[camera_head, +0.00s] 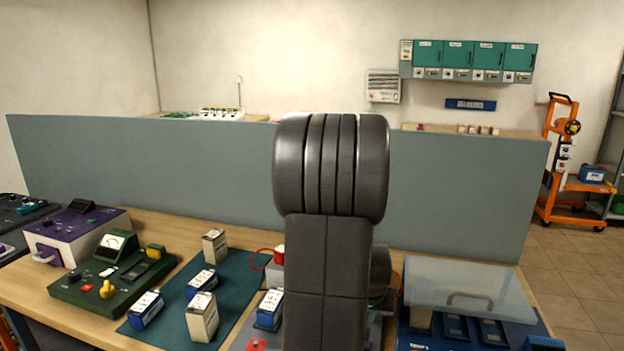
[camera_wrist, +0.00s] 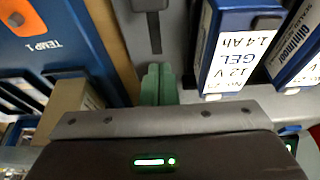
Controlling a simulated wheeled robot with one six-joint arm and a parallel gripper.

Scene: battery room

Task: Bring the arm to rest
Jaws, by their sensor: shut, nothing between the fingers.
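My arm stands upright in the middle of the head view and hides the part of the bench behind it. My gripper is hidden there. In the wrist view my gripper (camera_wrist: 158,84) shows as two green fingertips pressed together with nothing between them. They are over a grey surface. A blue battery (camera_wrist: 235,50) labelled 12 V GEL 1.4 Ah stands just right of the fingers, apart from them. A blue panel (camera_wrist: 50,45) marked TEMP 1 is to their left.
A green mat (camera_head: 172,312) holds several batteries. Left of it are a green meter (camera_head: 115,275) and a purple-sided device (camera_head: 75,238). A blue case (camera_head: 470,335) with a clear lid (camera_head: 465,285) is at right. A grey partition (camera_head: 150,165) runs behind the bench.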

